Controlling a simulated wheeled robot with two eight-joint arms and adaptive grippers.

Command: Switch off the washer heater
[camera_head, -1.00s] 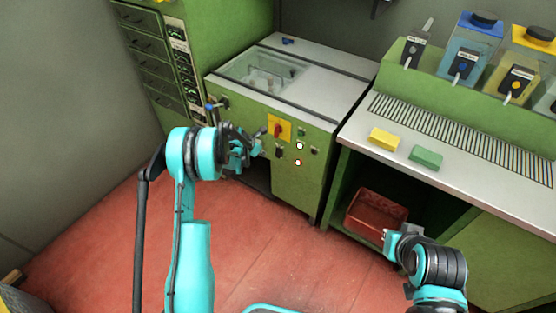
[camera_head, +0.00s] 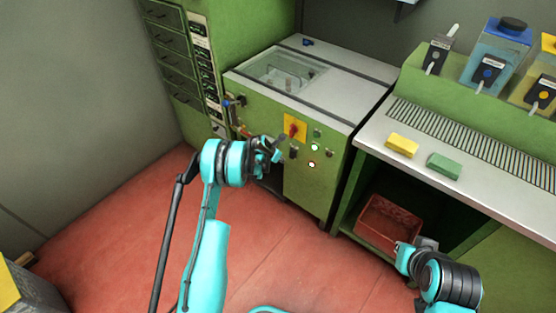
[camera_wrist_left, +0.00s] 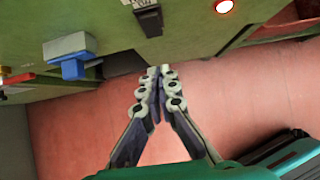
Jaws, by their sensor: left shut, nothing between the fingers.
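The washer (camera_head: 300,185) is a green cabinet with a pale top and a glass window. Its front panel has a red knob on a yellow plate (camera_head: 294,129), a dark switch (camera_head: 293,152), a white lit button (camera_head: 314,147) and a red lit lamp (camera_head: 311,164). My left gripper (camera_head: 279,148) is in front of the panel, left of the dark switch. In the left wrist view its fingers (camera_wrist_left: 153,72) are shut and empty, below the dark switch (camera_wrist_left: 148,18) and apart from it. The red lamp (camera_wrist_left: 223,6) shows top right. My right gripper (camera_head: 408,252) is low at right, fingers unclear.
A blue-handled valve (camera_wrist_left: 68,55) sticks out left of my left fingers. A counter with a yellow block (camera_head: 402,145) and a green block (camera_head: 444,166) stands right of the washer. A red crate (camera_head: 388,222) sits underneath.

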